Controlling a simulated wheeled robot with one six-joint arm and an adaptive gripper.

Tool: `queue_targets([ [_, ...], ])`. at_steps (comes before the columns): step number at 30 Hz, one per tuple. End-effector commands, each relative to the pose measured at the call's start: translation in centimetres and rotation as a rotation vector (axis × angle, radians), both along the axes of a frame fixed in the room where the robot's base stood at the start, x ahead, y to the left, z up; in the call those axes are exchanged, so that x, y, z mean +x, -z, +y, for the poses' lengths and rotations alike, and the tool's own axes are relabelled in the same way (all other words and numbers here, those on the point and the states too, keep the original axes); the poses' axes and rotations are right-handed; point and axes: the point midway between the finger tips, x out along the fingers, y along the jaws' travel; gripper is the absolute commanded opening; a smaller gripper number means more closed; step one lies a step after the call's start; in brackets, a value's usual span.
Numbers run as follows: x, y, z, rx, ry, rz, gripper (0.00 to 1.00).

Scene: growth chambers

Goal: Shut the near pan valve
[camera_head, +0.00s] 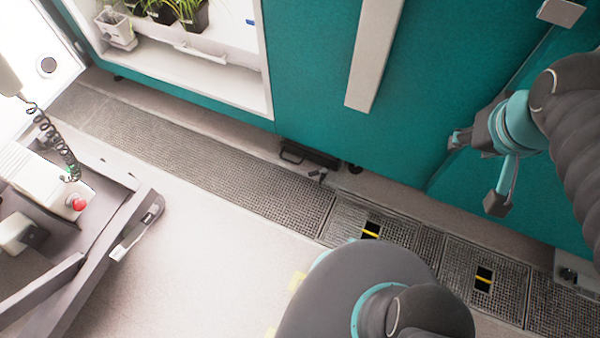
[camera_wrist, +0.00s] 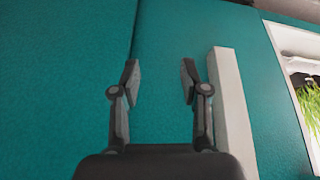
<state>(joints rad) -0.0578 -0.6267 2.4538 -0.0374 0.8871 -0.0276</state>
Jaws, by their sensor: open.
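Two square dark openings in the floor grating each show a yellow bar: one left (camera_head: 371,234) and one further right (camera_head: 483,281). They look like valve handles, but I cannot tell for sure, nor whether either is open or shut. My gripper (camera_wrist: 160,77) is open and empty, its two fingers apart in front of a teal panel in the wrist view. In the head view my gripper (camera_head: 462,138) is at the right, high above the grating and apart from both bars. Neither bar shows in the wrist view.
The teal chamber wall (camera_head: 310,80) carries a long pale handle (camera_head: 374,55). A lit chamber with potted plants (camera_head: 192,14) is at upper left. A black fitting (camera_head: 310,155) sits low at the wall's base. A grey cart (camera_head: 75,235) stands left.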

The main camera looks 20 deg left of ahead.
Motion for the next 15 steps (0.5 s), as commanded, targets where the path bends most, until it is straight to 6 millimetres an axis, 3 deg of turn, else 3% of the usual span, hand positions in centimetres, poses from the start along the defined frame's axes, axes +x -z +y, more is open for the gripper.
queue_targets([
  [8,6.1,3.6,4.0,-0.121,-0.243,0.144,0.45],
  [15,10.5,8.4,8.7,-0.233,-0.464,0.253,0.45],
])
